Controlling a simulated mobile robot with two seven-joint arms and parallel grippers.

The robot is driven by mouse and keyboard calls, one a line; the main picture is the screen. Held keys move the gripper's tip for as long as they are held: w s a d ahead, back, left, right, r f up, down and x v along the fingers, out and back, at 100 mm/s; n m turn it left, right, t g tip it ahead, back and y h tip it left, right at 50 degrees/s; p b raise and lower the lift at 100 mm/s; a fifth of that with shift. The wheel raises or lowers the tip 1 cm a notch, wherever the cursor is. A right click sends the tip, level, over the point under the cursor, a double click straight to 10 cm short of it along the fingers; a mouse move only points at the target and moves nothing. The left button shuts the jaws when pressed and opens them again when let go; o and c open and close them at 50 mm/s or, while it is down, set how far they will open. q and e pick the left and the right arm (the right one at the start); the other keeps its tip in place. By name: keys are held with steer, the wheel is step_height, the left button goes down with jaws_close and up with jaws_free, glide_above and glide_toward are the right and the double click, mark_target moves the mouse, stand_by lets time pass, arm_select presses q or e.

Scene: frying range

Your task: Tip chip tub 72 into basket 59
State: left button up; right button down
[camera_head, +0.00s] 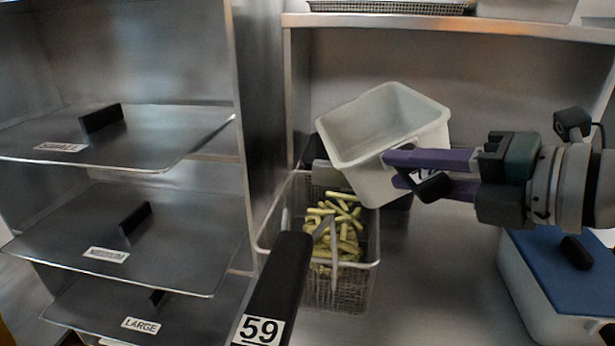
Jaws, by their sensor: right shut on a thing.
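A white tub (372,132) is held tilted above the right back part of a wire basket (345,288). Its open mouth faces up and to the left, and the inside that shows is bare. I see no number on it. My right gripper (400,170) has purple fingers and is shut on the tub's right wall. The basket has a black handle (275,285) with the label 59 (258,330). Yellow chips (338,228) lie in a heap inside the basket. My left gripper is not in view.
Steel shelves with black-handled lids stand at the left, with labels such as LARGE (141,325). A white box with a blue lid (565,275) stands at the lower right. A steel shelf (450,24) runs above. Bare counter (437,270) lies right of the basket.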

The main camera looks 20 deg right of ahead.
arm_select(q)
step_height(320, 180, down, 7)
steer(key=b, duration=0.6)
arm_select(e)
steer(key=m+t+y+p, duration=0.1)
steer(key=m, duration=0.1)
steer(key=m+t+y+p, duration=0.1)
steer(key=p, duration=0.1)
steer(key=shift+d+r+m+t, duration=0.1)
steer(key=shift+r+m+t, duration=0.05)
steer(key=shift+m+t, duration=0.2)
steer(key=shift+r+p, duration=0.4)
steer(key=shift+p, duration=0.35)
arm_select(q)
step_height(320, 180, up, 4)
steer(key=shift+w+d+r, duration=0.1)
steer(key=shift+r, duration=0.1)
arm_select(e)
steer(key=shift+f, duration=0.1)
